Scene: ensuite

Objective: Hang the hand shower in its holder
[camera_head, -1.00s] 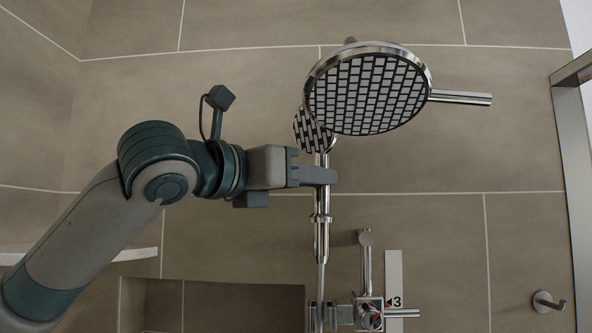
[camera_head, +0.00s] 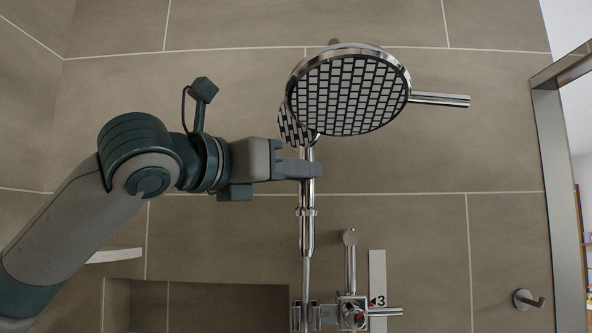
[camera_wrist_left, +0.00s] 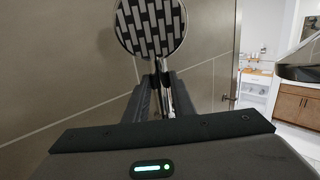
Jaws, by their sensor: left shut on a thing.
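The hand shower (camera_head: 290,127) has a small round head with a dark-and-light grid face, partly hidden behind the large overhead shower head. The hand shower is upright, in line with the vertical chrome rod and collar (camera_head: 306,212) below the gripper. I cannot tell whether the handle sits in the holder. My right gripper is not in view.
The large overhead shower head (camera_head: 348,92) is just above and right of my gripper. A chrome mixer (camera_head: 352,313) is below, beside a white strip marked 3 (camera_head: 377,285). A wall hook (camera_head: 528,300) and a metal-framed panel (camera_head: 556,190) are at the right.

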